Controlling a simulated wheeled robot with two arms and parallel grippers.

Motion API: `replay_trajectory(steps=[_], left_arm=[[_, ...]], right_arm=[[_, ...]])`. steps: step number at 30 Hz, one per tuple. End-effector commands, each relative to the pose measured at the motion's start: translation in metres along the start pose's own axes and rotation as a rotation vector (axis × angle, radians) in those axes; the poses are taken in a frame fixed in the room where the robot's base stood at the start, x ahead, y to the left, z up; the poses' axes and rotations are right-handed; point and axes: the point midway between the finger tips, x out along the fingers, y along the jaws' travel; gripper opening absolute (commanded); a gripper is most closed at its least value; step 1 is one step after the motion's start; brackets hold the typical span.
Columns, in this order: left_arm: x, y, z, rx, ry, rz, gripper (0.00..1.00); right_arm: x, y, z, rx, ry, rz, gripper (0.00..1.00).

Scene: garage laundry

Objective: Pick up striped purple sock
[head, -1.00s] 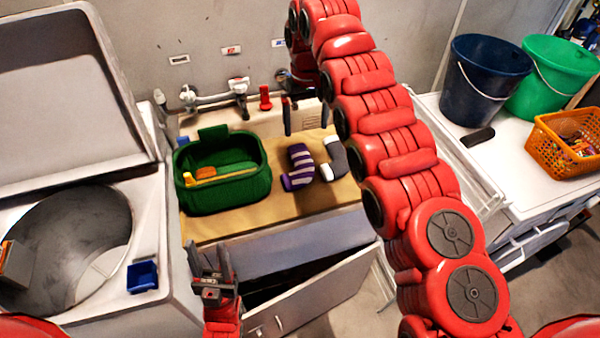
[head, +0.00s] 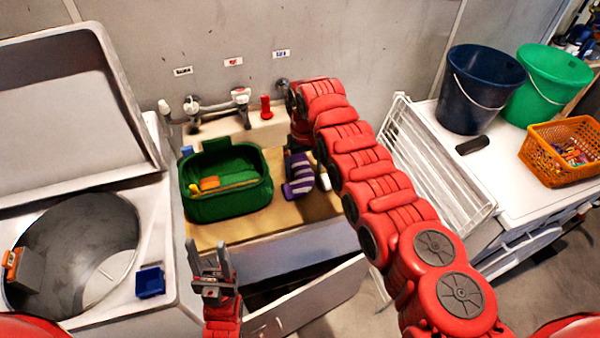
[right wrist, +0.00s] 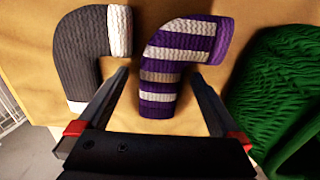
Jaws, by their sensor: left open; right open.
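The striped purple sock (head: 299,172) lies on a tan wooden board (head: 262,222) over the sink, right of the green basket. In the right wrist view the purple and white sock (right wrist: 178,58) lies bent between and beyond the open fingers of my right gripper (right wrist: 165,88). The gripper looks empty. In the head view my right arm hides most of that gripper. My left gripper (head: 211,256) is open and empty, low in front of the board.
A grey sock with white ends (right wrist: 84,50) lies close beside the striped one. The green basket (head: 228,206) stands on its other side. Taps (head: 215,103) line the wall behind. Buckets (head: 478,92) and an orange basket (head: 552,170) stand at the right.

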Motion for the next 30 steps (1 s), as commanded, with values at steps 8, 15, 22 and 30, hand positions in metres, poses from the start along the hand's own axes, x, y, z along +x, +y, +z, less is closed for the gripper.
replay_trajectory(steps=[8,15,22,30], left_arm=[[0.0015,-0.0001,-0.0002,0.0,0.0,0.0,0.5],[0.0015,-0.0001,-0.0002,0.0,0.0,0.0,0.5],[0.0014,-0.0001,-0.0002,0.0,0.0,0.0,0.5],[0.0011,-0.0001,-0.0002,0.0,0.0,0.0,0.5]], right_arm=[[0.0072,-0.0006,-0.0001,-0.002,0.001,0.0,0.98],[0.0071,-0.0006,0.0001,-0.001,0.001,0.0,0.55],[0.0071,-0.0006,0.0001,-0.001,0.0,0.0,0.14],[0.0065,-0.0005,0.0001,-0.001,0.0,0.0,0.12]])
